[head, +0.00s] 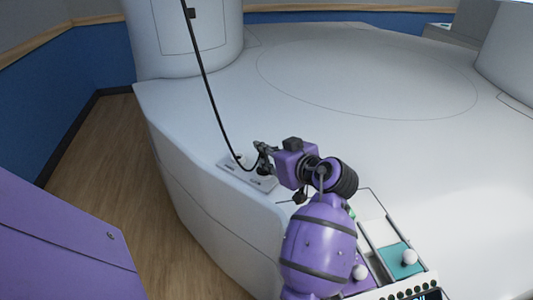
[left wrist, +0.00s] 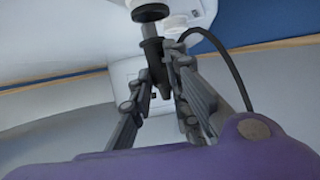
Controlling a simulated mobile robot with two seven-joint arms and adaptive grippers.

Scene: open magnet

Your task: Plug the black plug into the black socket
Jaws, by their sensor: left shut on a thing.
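My left gripper (head: 264,157) is at the edge of the white machine, just over a small pale socket plate (head: 265,183). It is shut on the black plug, which shows as a dark body (left wrist: 153,50) between the fingertips in the left wrist view. A grey stem and a black round end (left wrist: 150,13) lie beyond that body. I cannot tell if the round end belongs to the plug or to the black socket. In the head view the plug and any black socket are mostly hidden behind the gripper. My right gripper is not in view.
A black cable (head: 208,88) hangs from above and curves down to the gripper. The white machine top (head: 330,85) is broad and clear. A tray (head: 405,262) with teal and purple parts and white knobs lies at the lower right. A wooden floor (head: 125,165) lies to the left.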

